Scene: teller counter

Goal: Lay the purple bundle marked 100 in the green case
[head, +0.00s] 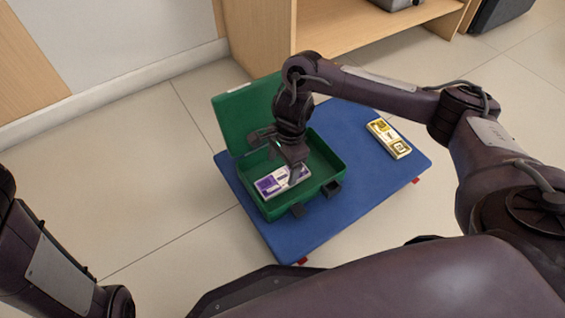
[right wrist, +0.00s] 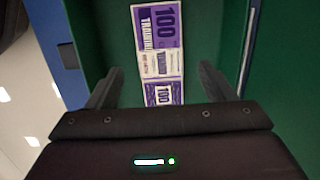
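The green case (head: 322,160) stands open on a blue platform, its lid raised at the back left. The purple bundle (head: 272,184) lies inside the case on its floor, near the front left. In the right wrist view the bundle (right wrist: 161,45) shows its 100 marks and a pale band. My right gripper (head: 287,168) is inside the case, just above the bundle. Its fingers (right wrist: 160,88) are spread apart, with the bundle's near end between and beyond them and gaps on both sides. My left gripper is not visible; only part of my left arm shows.
The blue platform (head: 365,195) carries the case and a yellow bundle (head: 388,138) at its right. A wooden shelf unit (head: 330,30) stands behind. Pale tiled floor (head: 150,165) lies open at the left.

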